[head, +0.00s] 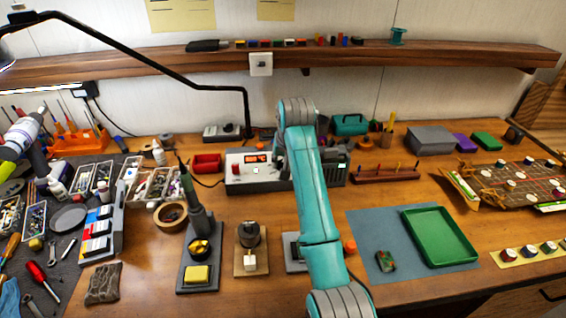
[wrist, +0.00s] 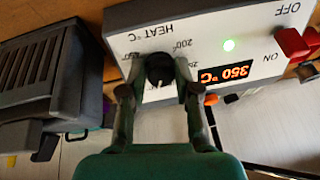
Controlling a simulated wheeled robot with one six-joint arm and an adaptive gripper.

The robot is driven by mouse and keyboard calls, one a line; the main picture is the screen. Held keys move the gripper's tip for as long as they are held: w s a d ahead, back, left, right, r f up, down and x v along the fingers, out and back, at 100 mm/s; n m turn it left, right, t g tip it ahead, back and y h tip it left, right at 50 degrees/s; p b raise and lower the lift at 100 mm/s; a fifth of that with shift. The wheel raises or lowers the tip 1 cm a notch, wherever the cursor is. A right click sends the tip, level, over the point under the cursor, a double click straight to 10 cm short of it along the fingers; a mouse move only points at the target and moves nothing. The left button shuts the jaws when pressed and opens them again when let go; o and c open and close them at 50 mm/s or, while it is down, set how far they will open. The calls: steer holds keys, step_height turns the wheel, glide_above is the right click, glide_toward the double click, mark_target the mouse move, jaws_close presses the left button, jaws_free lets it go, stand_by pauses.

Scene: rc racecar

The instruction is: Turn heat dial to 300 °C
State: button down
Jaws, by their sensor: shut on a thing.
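The heat dial (wrist: 160,68) is a black knob on the light front panel of the soldering station (wrist: 222,25), which appears upside down in the wrist view. My gripper (wrist: 156,84) has its two fingers on either side of the dial, closed on it. The orange display (wrist: 226,71) reads 350 °C. The dial's exact pointer position is hard to make out, as the fingers cover part of its scale. In the head view, the station (head: 236,184) stands at the back of the bench, and my teal arm hides the dial and gripper.
A red ON/OFF switch (wrist: 292,43) sits at the panel's end. A dark grey vented unit (wrist: 45,80) stands beside the station. The soldering iron (head: 195,205) stands in front; a green tray (head: 437,262) lies at right.

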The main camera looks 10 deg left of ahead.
steer(key=n, duration=0.4)
steer(key=shift+w+n, duration=0.1)
steer(key=shift+n, duration=0.2)
steer(key=n, duration=0.4)
steer(key=shift+d+n+g, duration=0.1)
steer(key=shift+n+g, duration=0.2)
steer(key=shift+n, duration=0.1)
stand_by(0.3)
steer(key=c, duration=0.8)
jaws_free()
steer(key=shift+v, duration=3.75)
